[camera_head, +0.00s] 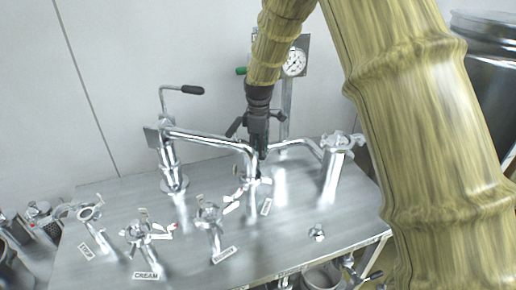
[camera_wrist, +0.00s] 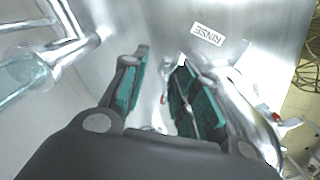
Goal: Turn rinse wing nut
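The RINSE label (camera_wrist: 207,34) lies on the steel table in the wrist view. In the head view, its small plate (camera_head: 265,207) lies in front of a fitting with a clamp (camera_head: 250,185), under the bent pipe's end. My gripper (camera_head: 262,155) points down at this pipe end. In the wrist view, my gripper (camera_wrist: 160,95) has its green-padded fingers apart, with bright metal below and between them. The rinse wing nut itself is hard to make out; the fingers and the pipe partly hide the fitting. I cannot tell whether a finger touches it.
Polished pipes stand close around my gripper, including a long bent pipe (camera_head: 210,137) to the left and an upright cylinder (camera_head: 335,172) to the right. Other labelled fittings, one marked CREAM (camera_head: 145,275), stand at the front left. A gauge (camera_head: 293,63) stands behind. The table's front middle is mostly bare.

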